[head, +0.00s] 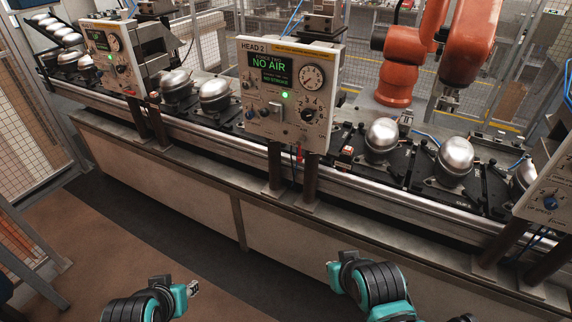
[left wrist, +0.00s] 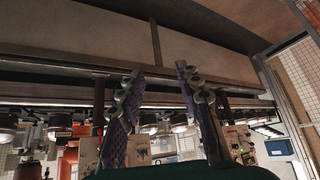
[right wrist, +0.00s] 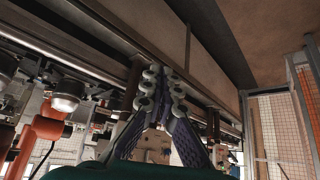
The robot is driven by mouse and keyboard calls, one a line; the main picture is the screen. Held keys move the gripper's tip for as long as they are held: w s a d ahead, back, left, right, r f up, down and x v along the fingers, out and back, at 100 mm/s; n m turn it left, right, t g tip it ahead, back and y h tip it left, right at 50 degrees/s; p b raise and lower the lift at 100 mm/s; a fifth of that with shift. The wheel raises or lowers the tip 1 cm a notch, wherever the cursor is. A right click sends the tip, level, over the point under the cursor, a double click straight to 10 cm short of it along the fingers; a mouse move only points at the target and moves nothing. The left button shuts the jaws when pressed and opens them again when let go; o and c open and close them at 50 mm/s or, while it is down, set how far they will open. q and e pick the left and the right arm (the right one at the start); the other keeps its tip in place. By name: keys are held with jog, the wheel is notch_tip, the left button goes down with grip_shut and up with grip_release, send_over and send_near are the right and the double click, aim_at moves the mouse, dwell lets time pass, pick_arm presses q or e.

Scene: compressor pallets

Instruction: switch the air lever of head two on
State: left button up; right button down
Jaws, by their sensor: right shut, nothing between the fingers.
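The head two panel (head: 290,85) stands on two posts in the middle of the head view. Its screen (head: 270,66) reads NO AIR. It carries a round gauge (head: 312,77), a lit green lamp (head: 285,95), a black dial (head: 308,114) and small controls at lower left. A small red part (head: 299,153) hangs under the panel; I cannot tell which piece is the air lever. My left gripper (left wrist: 158,75) is open and empty, low in front of the bench. My right gripper (right wrist: 163,75) is shut and empty, also low, apart from the panel.
A conveyor bench (head: 190,165) runs across, carrying several silver compressors (head: 382,138) on black pallets. Another panel (head: 112,55) stands at left and one (head: 550,195) at the right edge. An orange robot arm (head: 398,80) is behind. The floor (head: 120,225) before the bench is clear.

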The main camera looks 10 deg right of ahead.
pick_arm(q)
jog(key=shift+w+d, duration=0.2)
jog(key=o, duration=0.3)
jog(key=shift+o, duration=1.1)
pick_arm(e)
jog(key=w+r+n+h+p, duration=0.1)
jog(key=w+r+n+h, duration=0.25)
jog(key=w, duration=0.95)
jog(key=w+r+n+h+p, duration=0.1)
jog(key=w+r+n+h, duration=0.2)
jog(key=w, duration=1)
pick_arm(q)
notch_tip(320, 180, up, 3)
jog(key=shift+f+p, duration=0.15)
jog(key=shift+p, duration=0.25)
pick_arm(e)
jog(key=w+a+f+n+t+h, duration=0.1)
jog(key=w+a+f+t+h, duration=0.1)
jog(key=w+a+f+h, duration=0.2)
jog(key=w+a+f+n+t+h, duration=0.1)
jog(key=w+a+f+t+h, duration=0.1)
jog(key=w+a, duration=0.8)
jog(key=shift+a+f+h, duration=0.15)
jog(key=shift+f+h, duration=0.7)
jog(key=shift+w, duration=0.1)
